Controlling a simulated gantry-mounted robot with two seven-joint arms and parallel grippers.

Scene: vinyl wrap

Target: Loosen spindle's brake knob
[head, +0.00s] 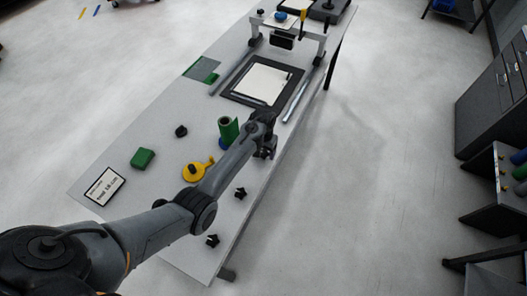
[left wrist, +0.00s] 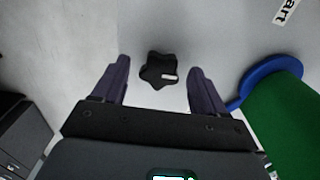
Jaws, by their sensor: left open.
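A black star-shaped knob (left wrist: 161,70) with a small white mark lies between the spread fingers of my left gripper in the left wrist view. My left gripper (left wrist: 158,85) is open, with a finger on each side of the knob and gaps to both; I cannot tell how far above it the fingers are. In the head view my left gripper (head: 266,153) is at the table's right edge, and it hides that knob. The spindle carries a green roll (head: 229,131) with a blue flange, just left of the gripper; the roll (left wrist: 284,110) and flange (left wrist: 262,76) show at right in the wrist view.
The white table (head: 150,205) also holds a yellow tool (head: 195,170), a green block (head: 143,158), a label card (head: 104,187) and loose black knobs (head: 240,193). A framed sheet (head: 262,84) and a gantry (head: 284,38) stand farther back. A drawer cabinet (head: 492,95) is at right across clear floor.

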